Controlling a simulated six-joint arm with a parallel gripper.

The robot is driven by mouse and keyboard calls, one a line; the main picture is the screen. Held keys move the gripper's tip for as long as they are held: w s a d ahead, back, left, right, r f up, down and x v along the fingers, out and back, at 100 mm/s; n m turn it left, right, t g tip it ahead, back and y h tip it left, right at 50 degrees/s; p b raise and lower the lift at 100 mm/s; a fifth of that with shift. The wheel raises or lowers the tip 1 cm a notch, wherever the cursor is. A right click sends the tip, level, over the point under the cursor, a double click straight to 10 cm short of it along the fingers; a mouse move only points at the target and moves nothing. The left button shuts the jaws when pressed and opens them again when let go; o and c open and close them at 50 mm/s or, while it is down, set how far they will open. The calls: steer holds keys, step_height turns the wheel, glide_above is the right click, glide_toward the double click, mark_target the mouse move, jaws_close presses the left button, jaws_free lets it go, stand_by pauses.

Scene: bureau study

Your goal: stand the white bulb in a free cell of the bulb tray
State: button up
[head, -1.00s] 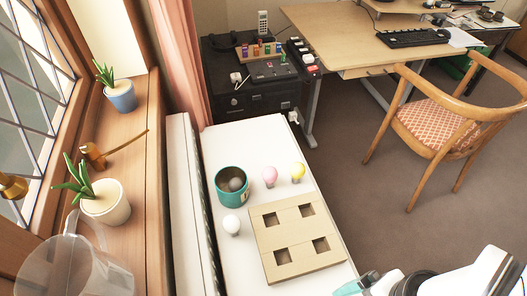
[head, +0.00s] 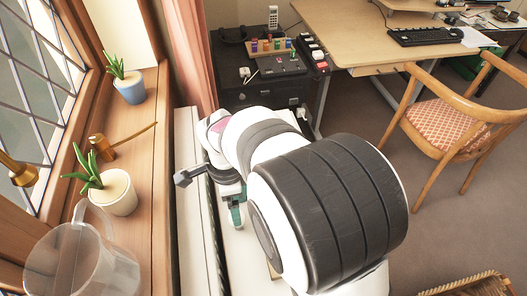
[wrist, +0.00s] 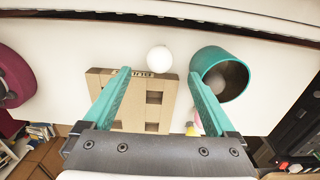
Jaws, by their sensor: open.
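The white bulb (wrist: 159,59) lies on the white top in the wrist view, by the lettered edge of the wooden bulb tray (wrist: 135,112). Two square cells show empty in the tray; my left finger covers part of it. My gripper (wrist: 159,74) is open, its two teal fingers spread, with the bulb just beyond and between the tips. Nothing is held. In the head view my gripper (head: 237,214) points down over the white top, and my arm hides the bulb and nearly all of the tray.
A teal pot (wrist: 207,60) with a greyish bulb (wrist: 216,82) inside stands close to my right finger. A pink bulb (wrist: 198,124) and a yellow bulb (wrist: 190,130) are partly hidden behind that finger. The windowsill with potted plants (head: 112,192) and a clear jug (head: 80,260) runs along the left.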

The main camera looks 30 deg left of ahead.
step_height(320, 180, down, 7)
steer(key=shift+r, duration=0.1)
steer(key=shift+c, duration=0.2)
steer(key=c, duration=1.2)
steer(key=shift+r, duration=4.95)
